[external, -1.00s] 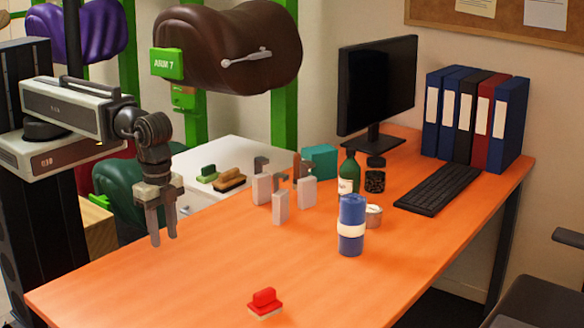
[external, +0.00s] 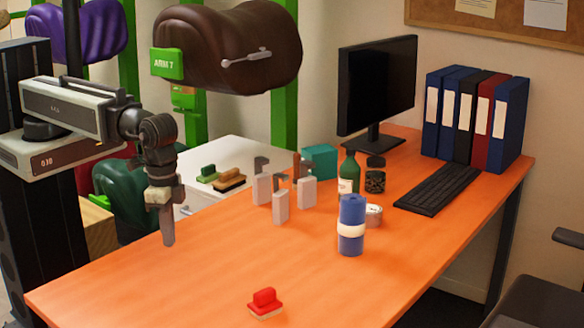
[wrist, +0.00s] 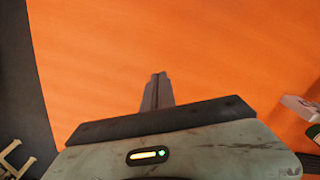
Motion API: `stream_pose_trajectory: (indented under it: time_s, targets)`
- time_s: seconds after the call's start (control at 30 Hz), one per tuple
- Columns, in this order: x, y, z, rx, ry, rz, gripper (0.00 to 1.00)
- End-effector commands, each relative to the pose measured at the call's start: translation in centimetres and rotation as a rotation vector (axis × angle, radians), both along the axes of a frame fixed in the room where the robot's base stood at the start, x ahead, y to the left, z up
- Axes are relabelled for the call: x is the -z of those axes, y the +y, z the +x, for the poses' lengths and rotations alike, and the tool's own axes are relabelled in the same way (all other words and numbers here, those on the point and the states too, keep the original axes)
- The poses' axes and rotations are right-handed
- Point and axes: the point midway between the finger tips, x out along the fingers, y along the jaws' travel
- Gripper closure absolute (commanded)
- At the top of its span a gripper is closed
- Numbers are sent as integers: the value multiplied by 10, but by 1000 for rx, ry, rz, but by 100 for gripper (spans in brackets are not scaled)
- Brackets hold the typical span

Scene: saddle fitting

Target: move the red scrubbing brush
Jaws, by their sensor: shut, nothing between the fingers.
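The red scrubbing brush (external: 265,303) lies on the orange table near its front edge in the external view. It has a red top with a handle and a pale underside. My gripper (external: 168,244) hangs above the left part of the table, pointing down, to the left of and farther back than the brush. In the wrist view my gripper (wrist: 159,75) is shut with its fingers together and nothing between them, over bare orange table. The brush is not clearly in the wrist view.
On the orange table (external: 200,275) stand several grey blocks (external: 281,206), a blue roll with a white band (external: 351,226), a green bottle (external: 348,178), a keyboard (external: 438,188) and a monitor (external: 377,85). Green and brown brushes (external: 229,180) lie on a white cabinet. The table between gripper and brush is clear.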

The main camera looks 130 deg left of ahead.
Motion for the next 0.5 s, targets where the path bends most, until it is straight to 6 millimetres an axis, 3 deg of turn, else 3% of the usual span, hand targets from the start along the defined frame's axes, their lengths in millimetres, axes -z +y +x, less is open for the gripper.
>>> stream_pose_trajectory:
  time_s: [0.03, 0.17, 0.3, 0.4, 0.5]
  targets:
    - [0, 0, 26, -134, 0, 0, 100]
    - [-1, -4, 91, -543, 0, 0, 100]
    - [-2, -13, 169, -925, 0, -1, 100]
    - [-3, -22, 211, -1064, 0, -1, 100]
    - [-4, -30, 236, -1078, 0, -1, 100]
